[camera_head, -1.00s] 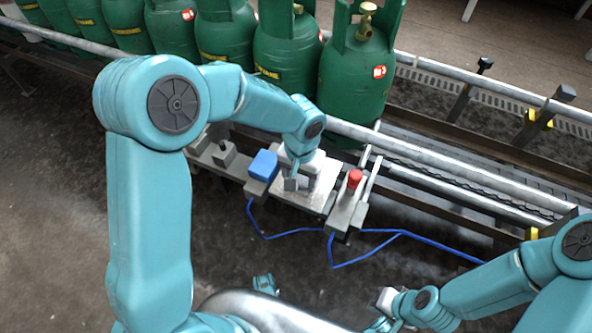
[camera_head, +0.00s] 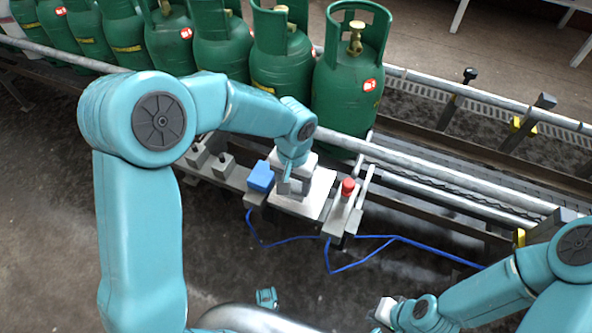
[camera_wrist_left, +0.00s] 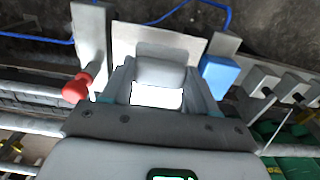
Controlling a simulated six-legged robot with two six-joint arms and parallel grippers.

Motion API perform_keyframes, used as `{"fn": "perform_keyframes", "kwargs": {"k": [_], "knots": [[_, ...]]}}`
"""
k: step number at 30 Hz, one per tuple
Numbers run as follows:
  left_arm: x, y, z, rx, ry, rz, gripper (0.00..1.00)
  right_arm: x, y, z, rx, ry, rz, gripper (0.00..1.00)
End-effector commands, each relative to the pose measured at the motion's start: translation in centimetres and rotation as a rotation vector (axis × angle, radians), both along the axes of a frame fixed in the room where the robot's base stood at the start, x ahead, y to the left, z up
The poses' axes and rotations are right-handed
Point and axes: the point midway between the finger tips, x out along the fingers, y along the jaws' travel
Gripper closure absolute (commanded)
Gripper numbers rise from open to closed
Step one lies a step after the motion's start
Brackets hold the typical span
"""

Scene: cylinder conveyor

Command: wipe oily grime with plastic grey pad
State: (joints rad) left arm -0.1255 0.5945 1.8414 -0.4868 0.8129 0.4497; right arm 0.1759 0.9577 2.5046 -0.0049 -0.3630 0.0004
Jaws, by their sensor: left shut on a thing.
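My left gripper (camera_head: 293,186) reaches down over a pale metal plate (camera_head: 317,196) beside the conveyor. It is shut on the grey pad (camera_wrist_left: 160,72), which shows between the fingers in the left wrist view, low over or against the plate. I cannot tell whether the pad touches the plate. The plate also shows behind the pad in the wrist view (camera_wrist_left: 124,42). No oily grime can be made out on the bare part of the plate; the part under the gripper is hidden. My right gripper (camera_head: 385,312) is at the bottom right, away from the plate, and its jaws are unclear.
A blue box (camera_head: 261,176) stands left of the plate, and a red button (camera_head: 348,187) on a grey post stands right. Blue cables (camera_head: 375,255) hang in front over open floor.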

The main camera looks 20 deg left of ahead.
Motion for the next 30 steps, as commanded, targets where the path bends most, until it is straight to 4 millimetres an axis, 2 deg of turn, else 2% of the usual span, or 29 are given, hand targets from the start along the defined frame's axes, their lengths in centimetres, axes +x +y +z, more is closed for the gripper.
{"fn": "perform_keyframes", "kwargs": {"k": [1,11,30], "knots": [[0.0,0.1,0.9,0.000,-0.001,0.001,0.70,0.0,0.0,0.8,0.000,0.000,0.000,1.00],[-0.1,0.4,3.5,0.000,0.000,-0.001,0.70,0.0,0.0,2.8,0.000,0.000,0.000,1.00],[-0.1,0.5,3.9,0.001,0.000,0.000,0.70,0.0,0.0,3.2,0.000,0.000,0.000,1.00]]}}
